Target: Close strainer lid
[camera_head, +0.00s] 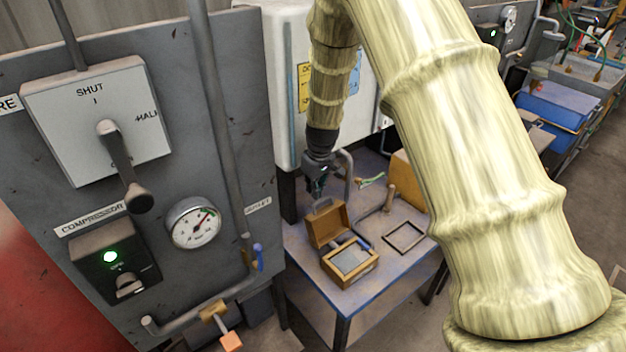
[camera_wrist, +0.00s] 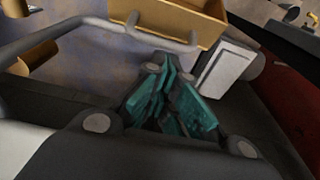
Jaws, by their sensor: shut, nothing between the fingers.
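The strainer is a small brown box (camera_head: 371,277) near the front edge of the small table, with a grey panel inside its frame. Its lid (camera_head: 327,224) stands raised at the back of the box, open. My gripper (camera_head: 318,190) is above and behind the raised lid, and apart from it as far as I can tell. In the wrist view, the teal fingers of my gripper (camera_wrist: 172,105) are together and hold nothing. A yellow-brown box-like part (camera_wrist: 180,22) shows beyond the fingertips, at the top; I cannot tell whether it is the lid.
A bent grey pipe (camera_head: 347,175) rises close to my gripper. An empty dark frame (camera_head: 404,237) lies flat on the table (camera_head: 375,304), right of the strainer. A grey panel (camera_head: 150,210) with a gauge (camera_head: 194,224) and lever stands on the left. A white tank is behind.

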